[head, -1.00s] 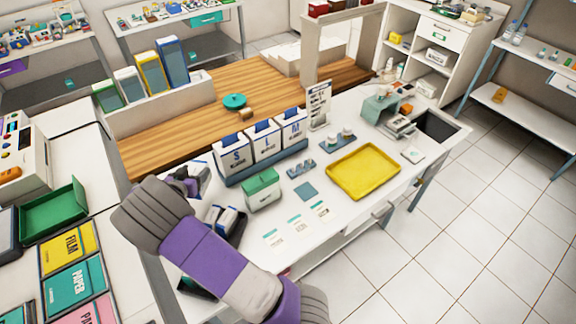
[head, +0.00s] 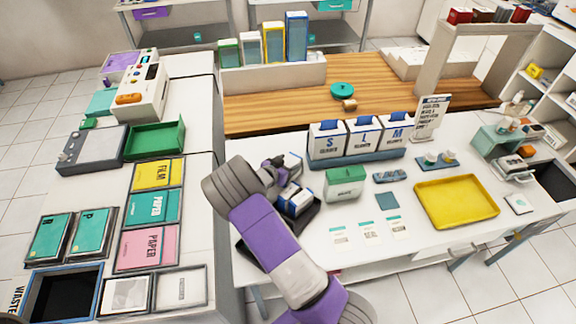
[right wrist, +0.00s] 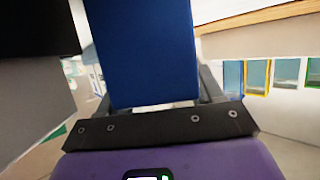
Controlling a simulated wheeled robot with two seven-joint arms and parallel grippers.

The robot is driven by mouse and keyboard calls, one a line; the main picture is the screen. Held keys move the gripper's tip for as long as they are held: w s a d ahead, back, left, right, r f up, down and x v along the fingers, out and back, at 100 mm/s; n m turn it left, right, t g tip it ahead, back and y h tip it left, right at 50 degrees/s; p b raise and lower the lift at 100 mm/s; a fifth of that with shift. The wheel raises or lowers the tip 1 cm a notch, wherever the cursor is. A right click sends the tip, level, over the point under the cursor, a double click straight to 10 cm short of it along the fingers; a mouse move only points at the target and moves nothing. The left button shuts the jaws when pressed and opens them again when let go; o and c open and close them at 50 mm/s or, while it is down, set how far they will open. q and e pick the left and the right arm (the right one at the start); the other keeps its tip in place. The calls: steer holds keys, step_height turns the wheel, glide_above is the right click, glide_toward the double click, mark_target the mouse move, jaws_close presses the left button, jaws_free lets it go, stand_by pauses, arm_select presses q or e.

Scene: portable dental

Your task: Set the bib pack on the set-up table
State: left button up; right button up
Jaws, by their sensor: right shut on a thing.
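My right gripper (head: 284,172) is above the left end of the white set-up table (head: 350,262). In the right wrist view a plain blue block-like thing (right wrist: 148,50) stands between its fingers, and the gripper is shut on it. I take this to be the bib pack, though no label on it is readable. In the head view the held thing is mostly hidden by my wrist. Blue-and-white items (head: 297,200) show just below the gripper, at a dark tray; I cannot tell whether they touch the held pack. My left gripper is not in view.
The table carries glove boxes (head: 362,142), a green-lidded box (head: 343,185), a yellow tray (head: 456,202), a blue-grey square (head: 387,201) and small cards (head: 367,228). A counter with FILM and PAPER bins (head: 153,206) stands at left. Bare table shows along the front edge.

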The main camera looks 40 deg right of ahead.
steer(key=shift+f, duration=0.1)
steer(key=o, duration=1.1)
steer(key=shift+a+r, duration=0.25)
steer(key=p+v, duration=0.2)
steer(key=v, duration=0.9)
steer(key=shift+s+a, duration=0.25)
